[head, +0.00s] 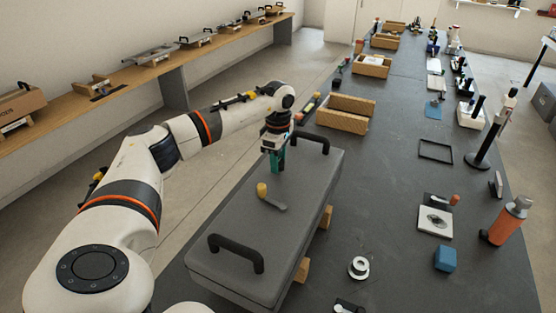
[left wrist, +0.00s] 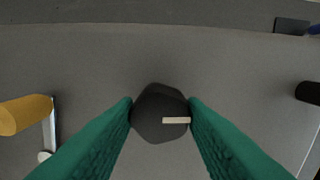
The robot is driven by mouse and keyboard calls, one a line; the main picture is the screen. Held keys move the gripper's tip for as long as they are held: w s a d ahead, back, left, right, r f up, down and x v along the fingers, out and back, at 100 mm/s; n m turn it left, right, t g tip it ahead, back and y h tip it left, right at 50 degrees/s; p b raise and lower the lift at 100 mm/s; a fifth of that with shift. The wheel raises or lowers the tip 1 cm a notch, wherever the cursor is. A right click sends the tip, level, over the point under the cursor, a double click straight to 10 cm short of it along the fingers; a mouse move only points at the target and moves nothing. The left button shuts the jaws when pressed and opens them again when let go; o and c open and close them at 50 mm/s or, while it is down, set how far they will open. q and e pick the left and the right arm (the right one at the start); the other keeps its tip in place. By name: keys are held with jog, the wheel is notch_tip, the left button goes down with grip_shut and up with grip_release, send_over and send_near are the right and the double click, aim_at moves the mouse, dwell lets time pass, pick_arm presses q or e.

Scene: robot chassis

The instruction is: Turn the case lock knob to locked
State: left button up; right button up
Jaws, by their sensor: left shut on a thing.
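The grey case (head: 300,215) lies on the dark bench with two black handles on its lid. My left gripper (head: 277,165) points down onto the lid near its far end. In the left wrist view its green fingertips (left wrist: 160,108) are shut on a dark, many-sided knob (left wrist: 158,100), one finger on each side. A pale mark on the knob points to the right in that view. The knob is hidden by the gripper in the head view. I see no lock labels. My right gripper is not in view.
A lever with a yellow grip (head: 263,190) sits on the lid close to my left gripper; its yellow grip also shows in the left wrist view (left wrist: 25,114). A black handle (head: 312,140) stands just beyond. Wooden bins (head: 343,120) and an orange bottle (head: 503,228) stand elsewhere.

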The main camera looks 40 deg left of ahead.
pick_arm(q)
jog(key=shift+r+m, duration=0.15)
jog(key=shift+m, duration=0.15)
jog(key=o, duration=1)
notch_tip(320, 180, up, 12)
jog(key=b, duration=0.2)
dwell(0.5)
